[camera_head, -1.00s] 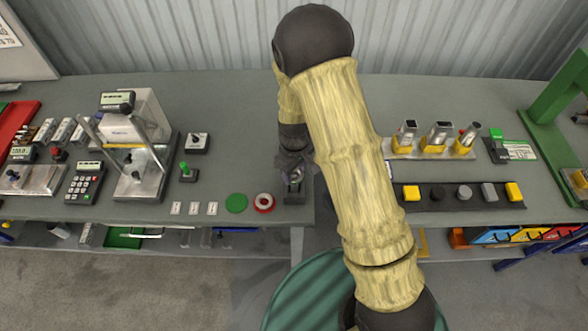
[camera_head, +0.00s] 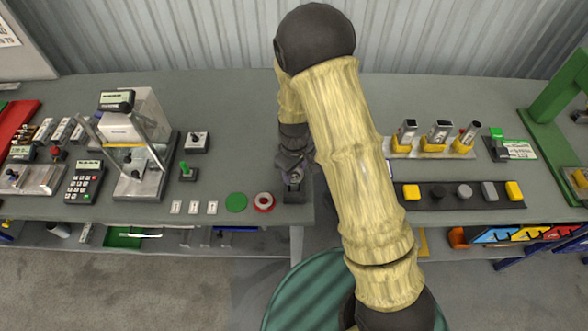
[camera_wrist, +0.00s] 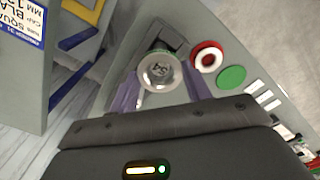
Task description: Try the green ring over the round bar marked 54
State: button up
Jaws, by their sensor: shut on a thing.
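My gripper (camera_wrist: 159,88) is shut on a pale ring with a greenish edge (camera_wrist: 154,52), which I take as the green ring. The round bar marked 54 (camera_wrist: 159,69) shows its end face inside that rim in the wrist view, between my two fingers. I cannot tell how far the ring is over the bar, or whether they touch. In the head view my gripper (camera_head: 292,175) is low over a dark block (camera_head: 295,196) at the table's front edge, and my arm hides part of it. A flat green disc (camera_head: 236,203) lies bare to the left.
A red disc (camera_head: 257,208) with a pale ring on it lies between the green disc and the block. Several small white cards (camera_head: 194,208) lie further left. A dark strip with several pieces (camera_head: 450,203) lies right of my arm.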

jog(key=shift+f+b, duration=0.35)
jog(key=shift+f, duration=0.15)
dwell(0.3)
jog(key=o, duration=1.1)
jog(key=shift+o, duration=0.2)
jog(key=shift+r, duration=0.1)
notch_tip(320, 180, up, 17)
jog(key=b, duration=0.3)
jog(key=shift+r+b, duration=0.15)
jog(key=shift+b, duration=0.15)
